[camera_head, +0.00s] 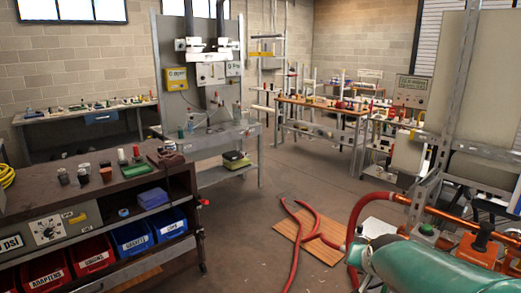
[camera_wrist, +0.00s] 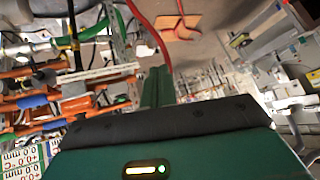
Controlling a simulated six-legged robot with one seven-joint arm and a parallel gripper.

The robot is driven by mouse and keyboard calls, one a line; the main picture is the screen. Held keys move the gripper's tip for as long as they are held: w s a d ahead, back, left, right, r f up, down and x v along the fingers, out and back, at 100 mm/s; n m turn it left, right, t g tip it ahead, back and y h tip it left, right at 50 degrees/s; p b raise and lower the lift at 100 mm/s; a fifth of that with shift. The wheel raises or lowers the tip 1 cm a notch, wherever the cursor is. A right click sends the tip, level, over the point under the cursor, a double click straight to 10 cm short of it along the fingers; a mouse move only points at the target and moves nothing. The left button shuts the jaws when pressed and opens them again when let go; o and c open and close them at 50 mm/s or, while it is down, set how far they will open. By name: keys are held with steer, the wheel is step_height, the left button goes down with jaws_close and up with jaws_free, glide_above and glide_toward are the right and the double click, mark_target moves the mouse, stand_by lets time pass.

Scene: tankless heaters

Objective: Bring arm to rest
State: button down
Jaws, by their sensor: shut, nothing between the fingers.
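My gripper (camera_wrist: 157,88) shows in the wrist view as narrow green fingers pressed together beyond a dark pad and a green housing with a lit indicator. It is shut and holds nothing. It appears to be in the air, with the floor and work area blurred and tilted behind it. I cannot make out the gripper in the head view.
A dark workbench (camera_head: 130,180) with red and blue bins stands at the left. Red hoses (camera_head: 300,235) lie over a wooden board (camera_head: 322,243) on the floor. Copper pipework (camera_head: 440,213) and a metal frame crowd the right. The middle floor (camera_head: 265,195) is fairly clear.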

steer(key=s+a+r+n+g+y, duration=0.1)
steer(key=s+a, duration=0.3)
steer(key=s, duration=0.6)
steer(key=s+a+r+n+g, duration=0.1)
steer(key=s+a+n, duration=0.3)
steer(key=s, duration=0.6)
steer(key=shift+a+r+g+y, duration=0.3)
steer(key=shift+a+r+y, duration=0.1)
steer(key=shift+a+r, duration=0.3)
